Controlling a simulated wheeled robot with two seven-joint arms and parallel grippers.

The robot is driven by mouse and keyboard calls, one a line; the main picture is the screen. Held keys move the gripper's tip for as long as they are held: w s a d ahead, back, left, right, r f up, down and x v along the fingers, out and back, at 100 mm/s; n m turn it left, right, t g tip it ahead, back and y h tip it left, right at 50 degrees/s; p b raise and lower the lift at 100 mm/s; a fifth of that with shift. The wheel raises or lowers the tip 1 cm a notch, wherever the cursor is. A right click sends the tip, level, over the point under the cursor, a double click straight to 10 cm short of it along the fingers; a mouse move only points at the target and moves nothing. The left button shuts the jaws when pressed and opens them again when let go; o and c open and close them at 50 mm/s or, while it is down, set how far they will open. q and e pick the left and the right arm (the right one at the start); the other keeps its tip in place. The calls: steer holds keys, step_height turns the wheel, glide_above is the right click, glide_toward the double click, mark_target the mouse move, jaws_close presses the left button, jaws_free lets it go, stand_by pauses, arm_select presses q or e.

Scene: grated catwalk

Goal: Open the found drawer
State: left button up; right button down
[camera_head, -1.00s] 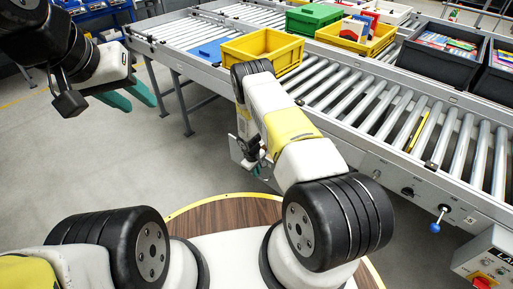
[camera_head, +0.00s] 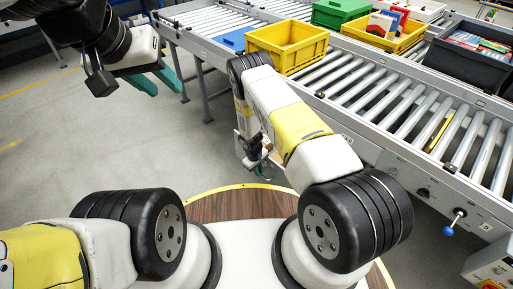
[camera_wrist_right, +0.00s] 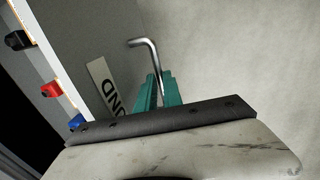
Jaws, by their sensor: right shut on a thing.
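In the right wrist view the grey drawer front (camera_wrist_right: 85,40) carries a white label (camera_wrist_right: 102,82), partly hidden, ending in "UND". A bent metal bar handle (camera_wrist_right: 150,52) stands out beside it. My right gripper (camera_wrist_right: 158,92) is shut on the handle, its teal fingers either side of the bar's lower part. In the head view my right gripper (camera_head: 258,165) is small, beside the conveyor's side, and the drawer is mostly hidden behind my arm. My left gripper (camera_head: 160,80) is open and empty, hanging over the floor at the upper left.
Grey floor (camera_head: 100,130) is open at the left.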

steer(key=c, duration=1.8)
jaws_free()
steer(key=shift+o, duration=0.2)
step_height(320, 180, up, 8)
steer(key=a, duration=0.1)
steer(key=shift+s, duration=0.45)
steer(key=shift+f, duration=0.15)
steer(key=s+d+r+m+t+y, duration=0.1)
steer(key=d+r+m, duration=0.1)
steer(key=r, duration=1.6)
steer(key=d+r+m+t+y, duration=0.1)
steer(key=d+r+m, duration=0.15)
steer(key=r, duration=1.55)
steer(key=s+d+r+m+t+y, duration=0.1)
steer(key=s+d+r+m, duration=0.15)
steer(key=s+r, duration=1.1)
steer(key=s+d+r+t+y, duration=0.1)
steer(key=s+r, duration=0.5)
steer(key=s, duration=0.6)
steer(key=shift+d+t, duration=0.15)
steer(key=shift+t, duration=0.25)
